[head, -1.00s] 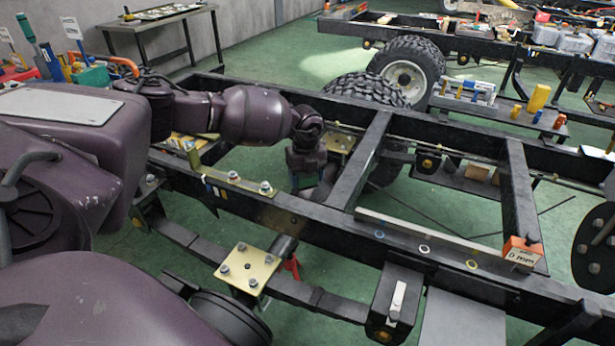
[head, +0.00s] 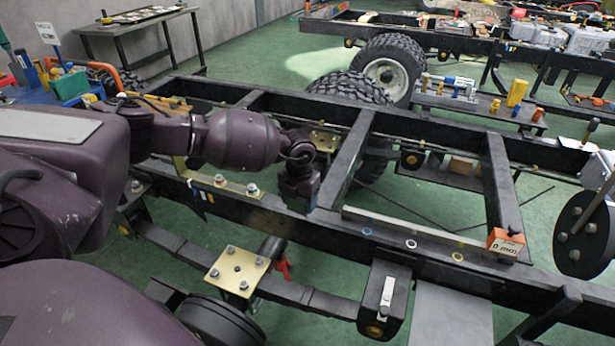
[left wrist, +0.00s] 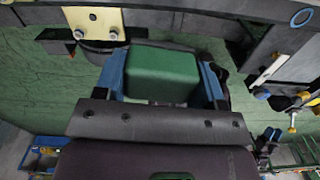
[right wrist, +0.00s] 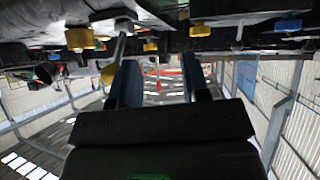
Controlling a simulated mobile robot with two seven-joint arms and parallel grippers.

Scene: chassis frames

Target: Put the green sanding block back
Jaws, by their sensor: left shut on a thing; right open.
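The green sanding block (left wrist: 162,74) is a dark green box held between the blue fingers in the left wrist view. My left gripper (left wrist: 160,90) is shut on it. In the head view my left gripper (head: 300,188) hangs by the near black chassis rail (head: 330,232), left of a crossmember. The block cannot be made out there. My right gripper (right wrist: 160,82) shows only in the right wrist view, open with nothing between its fingers, under dark chassis parts.
An orange block (head: 506,242) sits on the near rail at right. A gold bolted plate (head: 238,270) is below the rail. A shelf with bottles (head: 480,104) is beyond the far rail. Green floor shows between the rails.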

